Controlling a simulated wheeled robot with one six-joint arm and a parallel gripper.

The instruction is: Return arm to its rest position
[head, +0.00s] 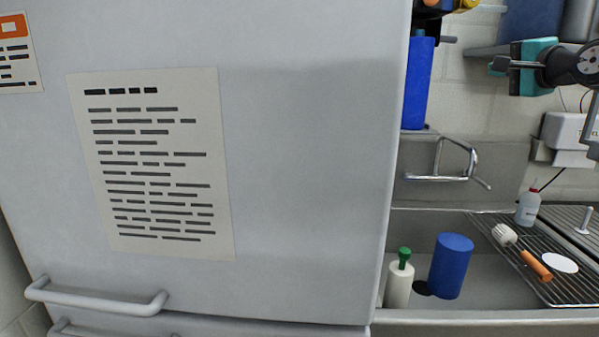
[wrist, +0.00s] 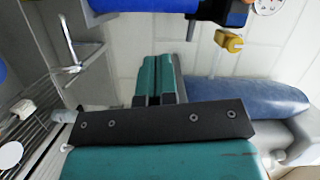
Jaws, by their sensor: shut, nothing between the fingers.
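My gripper (head: 500,65) is in the upper right of the head view, raised in front of the tiled wall and clear of the sink. Part of my arm (head: 572,66) shows behind it at the right edge. In the wrist view the two teal fingers of my gripper (wrist: 157,62) lie side by side with only a thin dark line between them. They are shut and hold nothing. Most of my arm is outside the head view.
A large grey cabinet door (head: 300,180) with a printed sheet (head: 155,165) fills the left. A sink holds a blue cylinder (head: 451,266) and a white bottle with green top (head: 399,280). A faucet (head: 440,160) stands behind. A wire rack (head: 535,265) carries a brush (head: 525,255).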

